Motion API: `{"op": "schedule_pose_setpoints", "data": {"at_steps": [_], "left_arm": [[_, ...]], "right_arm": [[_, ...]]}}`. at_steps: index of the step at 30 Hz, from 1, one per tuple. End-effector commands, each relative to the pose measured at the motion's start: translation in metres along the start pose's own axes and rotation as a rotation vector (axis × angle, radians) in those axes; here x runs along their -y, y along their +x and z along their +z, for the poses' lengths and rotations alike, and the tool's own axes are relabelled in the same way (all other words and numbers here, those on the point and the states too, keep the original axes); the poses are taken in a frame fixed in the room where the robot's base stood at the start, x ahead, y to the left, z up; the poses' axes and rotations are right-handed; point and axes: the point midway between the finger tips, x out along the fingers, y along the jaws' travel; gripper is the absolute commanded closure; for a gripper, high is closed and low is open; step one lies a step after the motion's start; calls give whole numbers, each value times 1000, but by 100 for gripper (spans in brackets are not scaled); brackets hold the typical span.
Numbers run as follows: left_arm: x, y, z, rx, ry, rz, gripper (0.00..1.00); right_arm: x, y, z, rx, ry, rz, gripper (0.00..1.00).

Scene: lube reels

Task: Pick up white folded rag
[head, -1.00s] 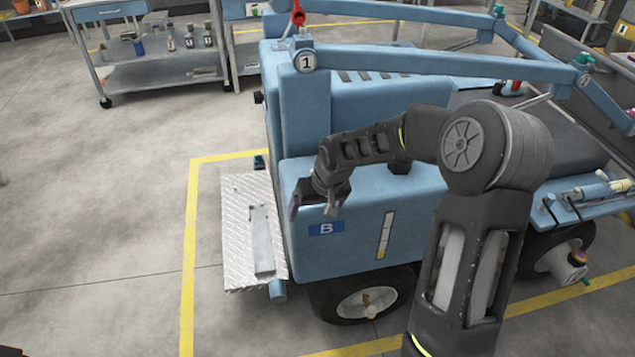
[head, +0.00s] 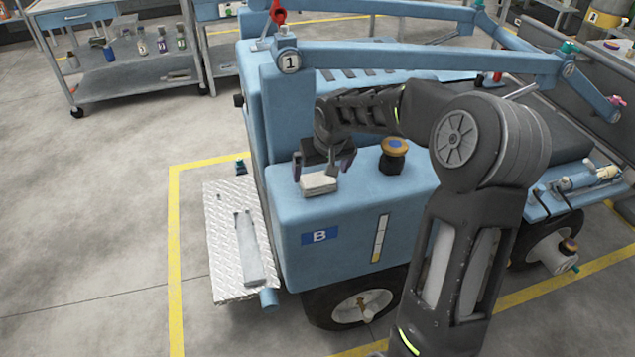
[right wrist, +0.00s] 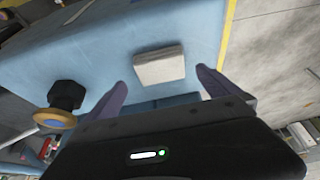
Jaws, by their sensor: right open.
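The white folded rag (head: 319,184) lies on the top of the blue machine's body (head: 290,215), near its front edge above the label B. It also shows in the right wrist view as a pale folded square (right wrist: 159,66). My right gripper (head: 324,168) is open just behind and above the rag in the head view. In the right wrist view the two fingertips (right wrist: 159,78) stand apart, one on either side of the rag's near edge, with the rag untouched between and beyond them. My left gripper is not in view.
A black knob with an orange and blue cap (head: 394,150) stands on the blue top right of the rag. Blue rails (head: 420,58) run behind my right arm. A metal step plate (head: 228,265) juts out at left. A shelf cart (head: 140,50) stands far left.

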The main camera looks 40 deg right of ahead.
Motion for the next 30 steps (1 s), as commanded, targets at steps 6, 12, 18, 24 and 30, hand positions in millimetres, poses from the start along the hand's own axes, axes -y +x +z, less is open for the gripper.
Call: {"op": "schedule_pose_setpoints", "data": {"at_steps": [6,12,18,24,30], "left_arm": [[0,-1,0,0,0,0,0],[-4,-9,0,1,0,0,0],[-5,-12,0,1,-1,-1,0],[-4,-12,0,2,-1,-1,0],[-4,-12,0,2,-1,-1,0]], "right_arm": [[0,1,0,0,0,0,0],[1,23,0,4,0,-1,0],[2,49,0,1,0,-1,0],[1,52,0,-1,0,0,0],[1,52,0,-1,0,0,0]]}}
